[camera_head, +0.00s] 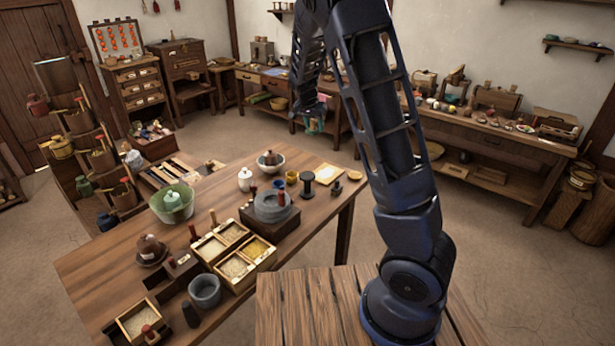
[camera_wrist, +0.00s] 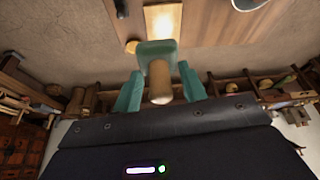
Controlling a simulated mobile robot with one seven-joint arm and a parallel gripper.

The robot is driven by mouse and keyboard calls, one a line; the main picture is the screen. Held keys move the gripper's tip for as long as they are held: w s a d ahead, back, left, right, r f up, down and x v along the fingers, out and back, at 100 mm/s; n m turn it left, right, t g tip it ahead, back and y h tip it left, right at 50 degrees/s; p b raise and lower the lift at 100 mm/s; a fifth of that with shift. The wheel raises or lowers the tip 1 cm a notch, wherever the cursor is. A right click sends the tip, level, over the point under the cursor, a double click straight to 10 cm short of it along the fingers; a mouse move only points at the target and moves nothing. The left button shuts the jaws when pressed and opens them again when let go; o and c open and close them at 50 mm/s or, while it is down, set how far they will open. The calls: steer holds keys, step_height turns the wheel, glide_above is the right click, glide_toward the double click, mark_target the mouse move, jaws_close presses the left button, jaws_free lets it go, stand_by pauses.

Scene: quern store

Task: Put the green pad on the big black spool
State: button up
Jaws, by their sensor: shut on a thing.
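My gripper (camera_wrist: 159,78) is shut on the green pad (camera_wrist: 153,48), a blue-green block with a pale wooden handle that shows between the two teal fingers in the wrist view. In the head view my gripper (camera_head: 314,124) hangs in the air beyond the far edge of the near table; the pad is too small there to tell from the fingers. The big black spool (camera_head: 307,184) stands upright on that table near its far right end, and nothing is seen on top of it. A smaller dark item (camera_head: 337,188) stands just right of the spool.
A pale yellow board (camera_head: 328,173) lies behind the spool; it also shows in the wrist view (camera_wrist: 162,22). Crowded benches (camera_head: 490,130) line the back wall. Open floor lies beyond the table.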

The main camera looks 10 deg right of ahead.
steer(key=shift+s+a+r, duration=0.25)
steer(key=shift+a+r, duration=0.05)
steer(key=shift+a, duration=0.25)
steer(key=shift+s+a+r, duration=0.25)
steer(key=shift+a+r, duration=0.05)
steer(key=shift+a, duration=0.2)
glide_toward(311, 172)
steer(key=x, duration=0.5)
steer(key=shift+f, duration=0.25)
steer(key=shift+f, duration=0.15)
steer(key=o, duration=1)
steer(key=shift+c, duration=0.2)
